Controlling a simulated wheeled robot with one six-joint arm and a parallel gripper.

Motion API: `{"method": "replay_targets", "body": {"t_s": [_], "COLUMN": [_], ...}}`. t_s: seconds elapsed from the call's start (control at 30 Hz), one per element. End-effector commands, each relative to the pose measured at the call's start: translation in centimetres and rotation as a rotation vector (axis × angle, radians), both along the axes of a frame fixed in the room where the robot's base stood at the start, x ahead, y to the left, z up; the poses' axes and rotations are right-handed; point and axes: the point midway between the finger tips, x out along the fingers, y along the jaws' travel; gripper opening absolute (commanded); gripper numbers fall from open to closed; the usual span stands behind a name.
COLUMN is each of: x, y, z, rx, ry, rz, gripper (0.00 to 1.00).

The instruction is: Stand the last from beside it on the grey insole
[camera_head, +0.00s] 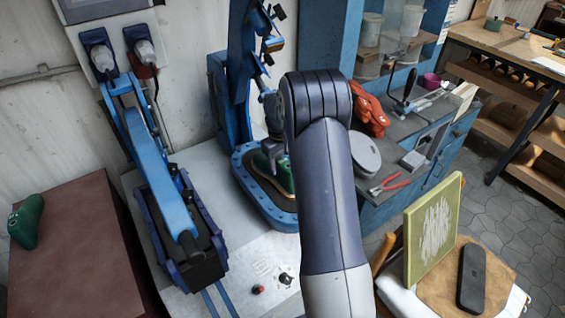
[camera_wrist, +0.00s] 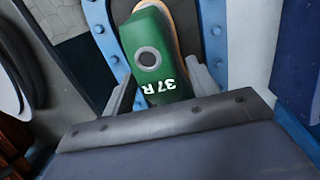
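A green last (camera_wrist: 162,65) marked "37 R", with a dark round hole in its top, is in the wrist view. A tan rim shows along its far edge, and a blue bolted frame (camera_wrist: 97,28) surrounds it. The last also shows in the head view (camera_head: 286,178), inside the blue press base, partly hidden by my arm. My gripper (camera_wrist: 160,80) has one finger on each side of the last, very close to it. I cannot tell whether the fingers press on it. A dark grey sole-shaped piece (camera_head: 471,278) lies on tan leather at the lower right.
Another green last (camera_head: 26,222) lies on a brown-red block (camera_head: 75,262) at the left. A blue lever machine (camera_head: 160,180) stands beside the press. Red pliers (camera_head: 390,185) and a grey oval piece (camera_head: 366,156) lie on the right bench. A yellow-green board (camera_head: 433,230) stands by the leather.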

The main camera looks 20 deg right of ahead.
Motion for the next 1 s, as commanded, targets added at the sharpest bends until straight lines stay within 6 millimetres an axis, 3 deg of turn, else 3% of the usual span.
{"method": "replay_targets", "body": {"t_s": [0.37,0.73,1.0], "x": [0.0,0.3,0.3], "y": [0.0,0.3,0.4], "z": [0.3,5.9,7.5], "rx": [0.000,0.000,0.000], "ry": [0.001,-0.003,0.001], "rz": [0.000,0.000,0.000], "gripper": [0.63,0.63,0.63]}}
